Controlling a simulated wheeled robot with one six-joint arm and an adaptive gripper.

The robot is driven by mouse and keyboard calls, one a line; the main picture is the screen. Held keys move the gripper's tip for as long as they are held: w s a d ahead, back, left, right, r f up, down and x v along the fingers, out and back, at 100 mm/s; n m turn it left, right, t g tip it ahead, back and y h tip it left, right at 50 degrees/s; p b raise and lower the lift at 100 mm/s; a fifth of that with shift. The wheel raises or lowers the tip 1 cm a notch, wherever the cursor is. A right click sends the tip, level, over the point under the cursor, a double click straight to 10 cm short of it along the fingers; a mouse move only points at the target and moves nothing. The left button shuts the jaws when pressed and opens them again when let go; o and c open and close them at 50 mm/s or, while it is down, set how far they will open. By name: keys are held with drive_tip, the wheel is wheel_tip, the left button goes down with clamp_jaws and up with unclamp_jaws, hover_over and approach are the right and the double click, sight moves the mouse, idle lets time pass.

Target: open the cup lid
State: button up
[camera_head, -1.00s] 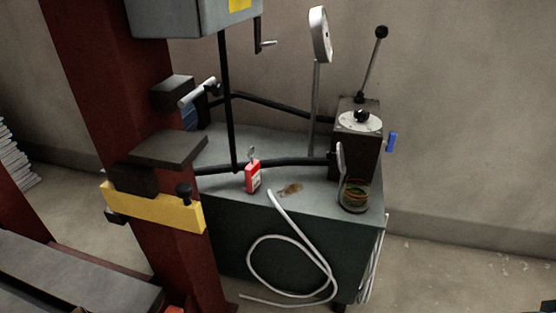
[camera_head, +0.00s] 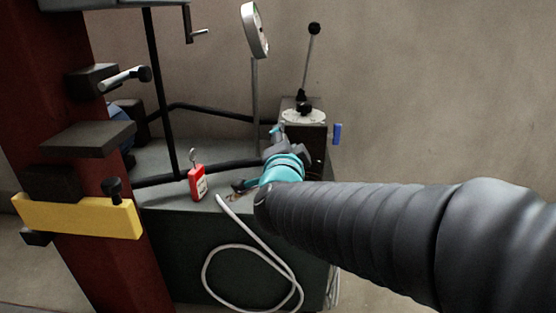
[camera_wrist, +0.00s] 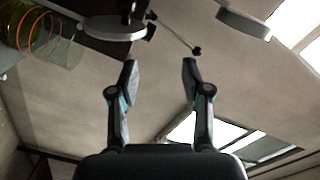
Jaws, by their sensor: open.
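The cup is a clear round vessel with orange-red rings inside. It shows at the upper left of the wrist view (camera_wrist: 45,42), partly cut off by the frame edge; I cannot make out its lid clearly. In the head view my arm covers the cup's place at the front right of the cabinet. My gripper (camera_wrist: 160,72) is open with nothing between its fingers. The cup lies to one side of the fingers, apart from them. In the head view, my turquoise wrist is over the cabinet top in front of the dark lever box; the fingers are partly hidden.
The dark box (camera_head: 316,139) bears a pale disc (camera_head: 303,116) and a black lever (camera_head: 310,62). A round gauge (camera_head: 255,30) on a pole stands behind. A red padlock-like tag (camera_head: 198,183) and a white cable (camera_head: 245,222) lie left of my wrist. Black pipes cross the cabinet.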

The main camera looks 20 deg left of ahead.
drive_tip(key=s+a+f+m+t+h+b, duration=0.2)
drive_tip(key=s+a+f+m+h+b, duration=0.1)
drive_tip(key=s+a+f+m+h, duration=0.4)
drive_tip(key=w, duration=0.5)
drive_tip(key=w+d, duration=0.1)
drive_tip(key=w, duration=0.4)
drive_tip(key=w+d, duration=0.1)
drive_tip(key=w, duration=0.3)
drive_tip(key=shift+w+d+r, duration=0.15)
drive_tip(key=shift+w+r, duration=0.25)
clamp_jaws()
